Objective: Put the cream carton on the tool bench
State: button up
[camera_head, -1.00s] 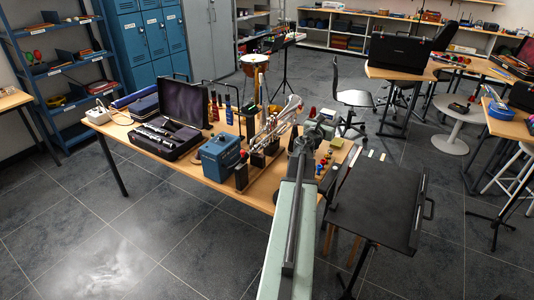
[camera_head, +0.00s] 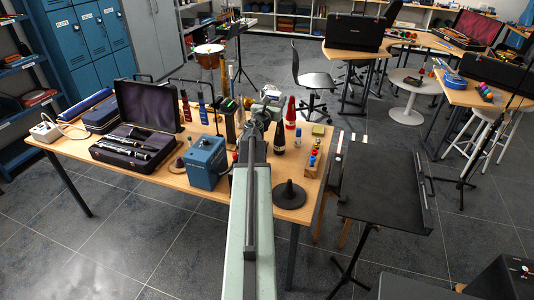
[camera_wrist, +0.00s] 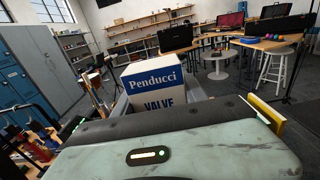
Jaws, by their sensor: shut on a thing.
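The cream carton (camera_wrist: 160,84) has a blue band reading "Penducci" and the word "VALVE". It sits upright between the grey jaws of my gripper (camera_head: 267,108), which is shut on it, as the wrist view shows. In the head view my arm hides most of the carton. My gripper is over the right part of a long wooden bench (camera_head: 90,160), which may be the tool bench; no label shows. Whether the carton touches the bench top cannot be told.
The bench holds an open clarinet case (camera_head: 133,150), a blue metal box (camera_head: 205,161), a red bottle (camera_head: 290,112), a dark bottle (camera_head: 279,138) and a black cone stand (camera_head: 289,194). A black music stand (camera_head: 385,190) stands right of the bench. Floor shows in front.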

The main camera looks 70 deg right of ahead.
jog(key=f+b, duration=0.9)
jog(key=a+f+b, duration=0.1)
jog(key=f+b, duration=0.8)
jog(key=w+a+f+b, duration=0.1)
jog(key=f+b, duration=0.8)
jog(key=shift+a+f, duration=0.15)
jog(key=shift+f, duration=0.25)
jog(key=shift+r, duration=0.25)
jog(key=shift+f, duration=0.25)
jog(key=o, duration=1.5)
jog(key=shift+o, duration=0.2)
jog(key=shift+r, duration=0.1)
